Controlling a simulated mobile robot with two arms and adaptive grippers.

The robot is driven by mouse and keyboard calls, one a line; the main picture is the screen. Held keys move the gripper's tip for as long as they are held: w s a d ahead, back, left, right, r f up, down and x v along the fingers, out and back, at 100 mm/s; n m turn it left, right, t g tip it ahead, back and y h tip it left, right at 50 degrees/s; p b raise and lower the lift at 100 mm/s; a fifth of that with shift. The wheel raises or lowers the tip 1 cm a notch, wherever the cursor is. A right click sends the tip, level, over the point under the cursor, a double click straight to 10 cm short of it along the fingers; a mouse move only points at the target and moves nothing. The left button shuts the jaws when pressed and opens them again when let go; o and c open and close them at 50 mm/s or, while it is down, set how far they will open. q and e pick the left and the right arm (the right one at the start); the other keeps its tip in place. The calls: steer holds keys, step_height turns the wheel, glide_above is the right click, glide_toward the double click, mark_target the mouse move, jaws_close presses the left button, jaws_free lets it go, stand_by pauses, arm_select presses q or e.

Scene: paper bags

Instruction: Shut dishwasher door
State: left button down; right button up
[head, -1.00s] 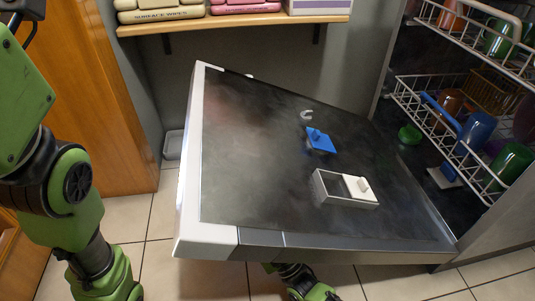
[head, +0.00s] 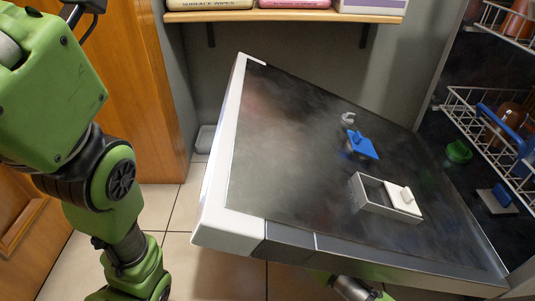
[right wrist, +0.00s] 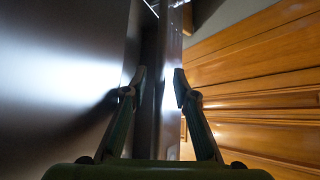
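The dishwasher door (head: 300,150) is partly open, with its dark inner panel facing up and tilted. Its pale outer edge (head: 215,180) is at the left, and the rack side is at the right. A blue latch piece (head: 362,146) and a white-lidded dispenser box (head: 388,197) are on the panel. My right arm shows partly under the door's lower edge; its gripper is hidden in the head view. In the right wrist view my right gripper (right wrist: 160,85) is open, its fingers apart near a dark vertical edge. My left gripper is out of the head frame.
The lower rack (head: 490,125) holds cups and stays inside the dishwasher at the right. A green item (head: 458,152) lies near it. A wooden shelf (head: 290,17) with packs is above, and a wooden cabinet (head: 150,90) stands left. Tiled floor shows below.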

steer(key=shift+w+a+r, duration=0.1)
steer(key=shift+w+r, duration=0.05)
steer(key=shift+c, duration=0.2)
jaws_close()
